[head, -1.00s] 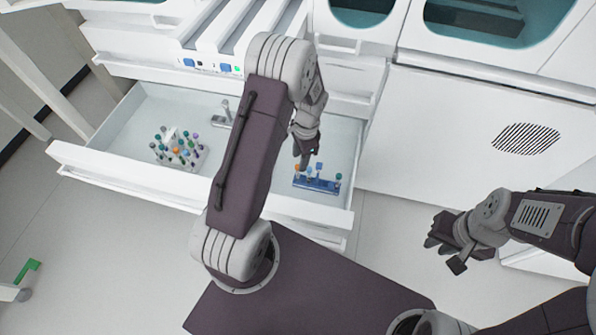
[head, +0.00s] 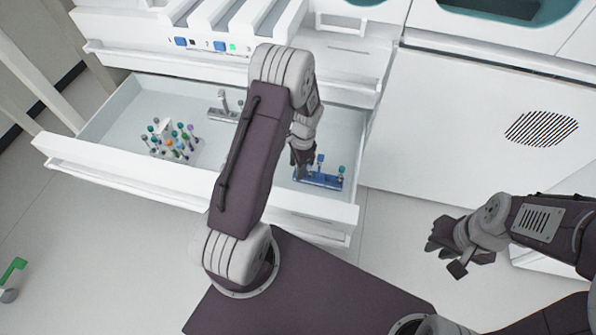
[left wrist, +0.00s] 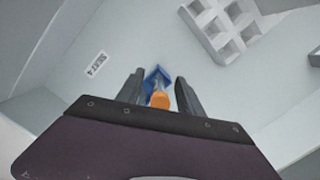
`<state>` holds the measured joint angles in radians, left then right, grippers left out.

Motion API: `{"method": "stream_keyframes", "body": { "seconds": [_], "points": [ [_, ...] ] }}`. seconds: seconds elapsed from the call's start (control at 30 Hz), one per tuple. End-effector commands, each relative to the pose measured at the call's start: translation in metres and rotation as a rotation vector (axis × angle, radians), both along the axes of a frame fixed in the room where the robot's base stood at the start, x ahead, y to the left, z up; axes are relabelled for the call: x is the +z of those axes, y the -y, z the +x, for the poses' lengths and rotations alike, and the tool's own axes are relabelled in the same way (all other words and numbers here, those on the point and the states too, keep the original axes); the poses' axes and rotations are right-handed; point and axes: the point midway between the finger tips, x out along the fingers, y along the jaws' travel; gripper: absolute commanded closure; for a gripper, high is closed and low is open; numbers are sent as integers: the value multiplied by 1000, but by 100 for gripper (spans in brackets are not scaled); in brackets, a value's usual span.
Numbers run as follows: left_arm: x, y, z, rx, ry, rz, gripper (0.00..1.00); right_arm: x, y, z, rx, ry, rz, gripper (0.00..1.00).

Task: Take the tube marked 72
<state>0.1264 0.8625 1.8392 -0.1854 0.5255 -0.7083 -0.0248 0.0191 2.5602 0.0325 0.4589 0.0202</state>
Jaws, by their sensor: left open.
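The blue rack (head: 318,180) stands in the right part of the open drawer and holds capped tubes, including blue and teal ones. No number on any tube is legible, so I cannot tell which is marked 72. My left gripper (head: 300,166) is low over the rack's left end and hides part of it. In the left wrist view the open fingers (left wrist: 160,94) stand on either side of an orange-capped tube (left wrist: 159,101), with blue behind it. My right gripper (head: 452,248) hangs at the right, away from the drawer; its jaw opening is unclear.
A pale rack (head: 176,148) crowded with tubes with caps of several colours stands in the drawer's left part. A grey fixture (head: 224,104) is at the drawer's back. The drawer's front wall (head: 190,184) stands between the racks and my base.

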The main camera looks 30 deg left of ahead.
Motion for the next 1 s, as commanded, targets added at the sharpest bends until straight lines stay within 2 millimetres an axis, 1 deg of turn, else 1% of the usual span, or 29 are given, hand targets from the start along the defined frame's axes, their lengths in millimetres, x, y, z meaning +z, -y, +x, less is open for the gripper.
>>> {"method": "stream_keyframes", "body": {
  "seconds": [0.07,0.1,0.17,0.2,0.23,0.27,0.5,0.57,0.67,0.8,0.9,1.0],
  "points": [
    [2,0,0,0,0,0,56,2,0,0,0,0,0,78],
    [2,0,0,0,0,0,59,2,0,0,0,0,0,78],
    [2,0,0,0,0,0,76,2,0,0,0,0,0,78],
    [2,0,0,0,0,0,87,2,0,0,0,1,0,78],
    [2,0,0,0,0,0,95,2,0,0,0,1,0,78],
    [2,0,0,0,0,0,100,2,0,0,0,1,0,78],
    [3,0,0,0,0,0,100,2,0,0,0,0,0,78],
    [6,0,0,0,1,0,100,5,0,0,0,0,0,78],
    [24,0,1,1,2,-1,100,18,0,0,0,0,0,78],
    [63,0,1,1,4,0,100,41,0,0,0,1,0,78],
    [84,0,1,1,3,0,100,52,0,0,0,1,0,78],
    [97,0,0,1,1,0,100,59,0,0,0,1,0,78]
  ]
}}
